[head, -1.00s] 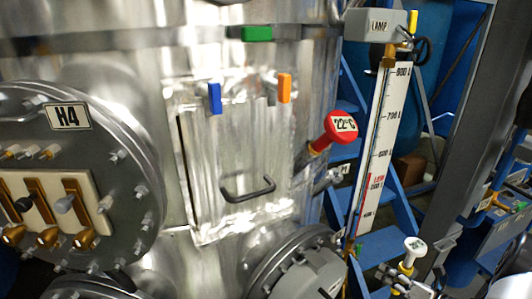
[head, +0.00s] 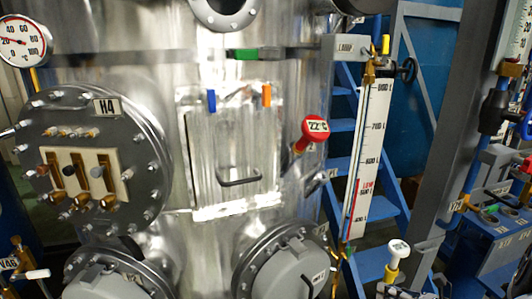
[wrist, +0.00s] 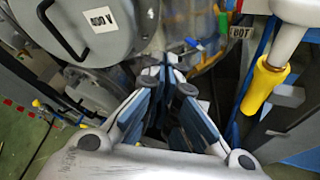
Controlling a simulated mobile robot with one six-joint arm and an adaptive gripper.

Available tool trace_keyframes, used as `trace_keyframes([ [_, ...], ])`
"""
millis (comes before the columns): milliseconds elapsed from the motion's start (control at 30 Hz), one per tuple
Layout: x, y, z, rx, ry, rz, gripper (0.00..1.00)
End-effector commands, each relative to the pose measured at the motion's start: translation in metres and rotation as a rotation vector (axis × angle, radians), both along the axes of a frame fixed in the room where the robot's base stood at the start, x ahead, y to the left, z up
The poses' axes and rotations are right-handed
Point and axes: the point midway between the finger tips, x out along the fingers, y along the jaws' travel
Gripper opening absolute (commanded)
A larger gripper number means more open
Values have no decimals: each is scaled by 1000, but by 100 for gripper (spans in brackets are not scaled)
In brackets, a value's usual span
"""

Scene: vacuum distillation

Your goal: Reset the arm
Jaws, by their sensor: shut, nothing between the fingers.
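My gripper (wrist: 170,80) shows in the wrist view, its two dark-padded fingers converging to closed tips in the middle, with nothing held. The arm and gripper do not show in the head view. A round grey hatch cover (wrist: 90,25) with a black handle lies at upper left of the wrist view, apart from the fingers. A white-topped valve with a yellow body (wrist: 264,85) stands at the right of the wrist view, also apart from the fingers.
The head view shows a steel tank with a square door (head: 235,150), the H4 flange (head: 95,160), a red 22°C knob (head: 314,130) and a level gauge (head: 369,155). Blue stairs (head: 385,210) stand behind. In the wrist view, green floor (wrist: 25,140) shows at lower left.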

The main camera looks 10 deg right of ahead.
Motion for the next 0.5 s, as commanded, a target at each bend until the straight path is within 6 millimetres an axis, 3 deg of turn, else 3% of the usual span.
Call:
trace_keyframes([
  [267, -9, 100, 65, -341, -86, 425, 0],
  [400, -38, 164, 99, -598, -178, 744, 0],
  [500, -66, 201, 117, -784, -259, 971, 0],
])
